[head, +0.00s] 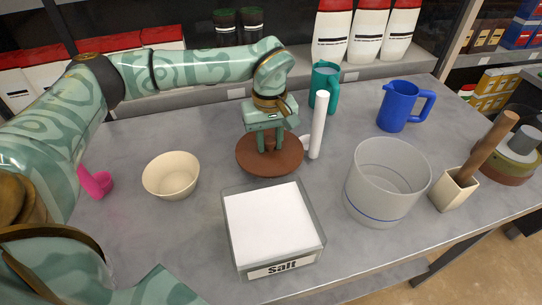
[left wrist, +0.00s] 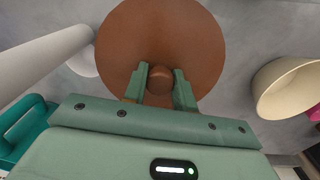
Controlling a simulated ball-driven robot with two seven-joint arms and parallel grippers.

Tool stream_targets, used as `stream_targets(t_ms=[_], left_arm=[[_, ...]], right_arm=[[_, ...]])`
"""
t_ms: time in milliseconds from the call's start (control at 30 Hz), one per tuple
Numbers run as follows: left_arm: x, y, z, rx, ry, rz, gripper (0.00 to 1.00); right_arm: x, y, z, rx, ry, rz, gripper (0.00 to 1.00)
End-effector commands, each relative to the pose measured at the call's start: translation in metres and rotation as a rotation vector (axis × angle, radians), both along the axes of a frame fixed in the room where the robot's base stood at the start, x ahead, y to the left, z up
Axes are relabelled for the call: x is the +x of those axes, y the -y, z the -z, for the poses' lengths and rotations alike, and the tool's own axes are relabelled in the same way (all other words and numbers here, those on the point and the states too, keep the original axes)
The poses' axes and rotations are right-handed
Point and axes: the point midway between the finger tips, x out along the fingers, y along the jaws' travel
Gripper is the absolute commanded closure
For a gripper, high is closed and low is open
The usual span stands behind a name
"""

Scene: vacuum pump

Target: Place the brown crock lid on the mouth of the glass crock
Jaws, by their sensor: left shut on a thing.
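The brown crock lid (head: 288,160) is a flat round disc with a small knob. My left gripper (head: 264,146) is shut on the lid's knob from above; the left wrist view shows the knob between the fingers of the left gripper (left wrist: 159,80) and the lid (left wrist: 150,35) spread around it. I cannot tell whether the lid touches the table. The glass crock (head: 386,182) is a clear, wide, open cylinder with a blue line near its base, to the right of the lid. Its mouth is uncovered. My right gripper does not show.
A salt box (head: 232,232) stands in front of the lid. A white upright cylinder (head: 317,128) stands close to the lid's right, toward the crock. A cream bowl (head: 171,176), teal pitcher (head: 321,98), blue pitcher (head: 397,106) and holder with a wooden pestle (head: 453,192) stand around.

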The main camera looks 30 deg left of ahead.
Motion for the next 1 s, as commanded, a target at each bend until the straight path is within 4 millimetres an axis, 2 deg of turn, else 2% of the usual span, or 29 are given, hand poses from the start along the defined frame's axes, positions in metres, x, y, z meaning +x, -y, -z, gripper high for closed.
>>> stream_targets(t_ms=[167,333,700,733,800,1000], left_arm=[[0.000,0.000,0.015,-0.001,-0.001,0.000,0.96],[0.000,0.001,0.044,-0.001,-0.002,0.001,0.96],[0.000,0.000,0.047,-0.001,0.001,0.001,0.96],[0.000,0.000,0.048,0.000,0.000,0.001,0.70],[0.000,0.000,0.048,-0.001,0.001,0.001,0.51],[0.000,0.000,0.047,-0.001,0.001,0.001,0.51]], right_arm=[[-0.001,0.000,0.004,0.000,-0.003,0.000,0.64],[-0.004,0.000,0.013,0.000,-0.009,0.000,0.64],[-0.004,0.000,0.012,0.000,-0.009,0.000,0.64],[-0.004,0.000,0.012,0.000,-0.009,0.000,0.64],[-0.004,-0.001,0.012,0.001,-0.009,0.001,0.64],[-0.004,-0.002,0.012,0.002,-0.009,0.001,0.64]])
